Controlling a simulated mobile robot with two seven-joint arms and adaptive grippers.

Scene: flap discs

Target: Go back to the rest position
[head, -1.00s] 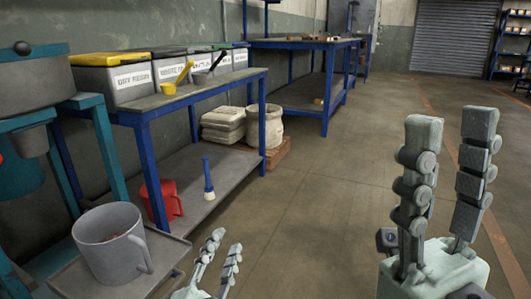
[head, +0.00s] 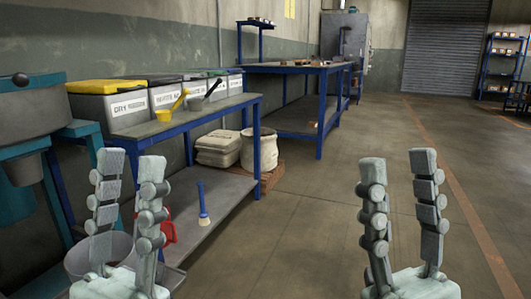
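My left gripper (head: 131,178) stands upright at the lower left, fingers apart, with nothing between them. My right gripper (head: 399,185) stands upright at the lower right, fingers apart and empty, over open floor in the picture. Both grippers point up at similar height and are clear of the bench.
A blue-framed bench (head: 225,108) carries labelled bins (head: 123,103), a yellow scoop (head: 172,106) and a dark scoop (head: 207,92). Its lower shelf holds a blue-handled brush (head: 203,203) and a partly hidden red jug (head: 169,231). Sacks (head: 218,148) lie behind. The floor at right is clear.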

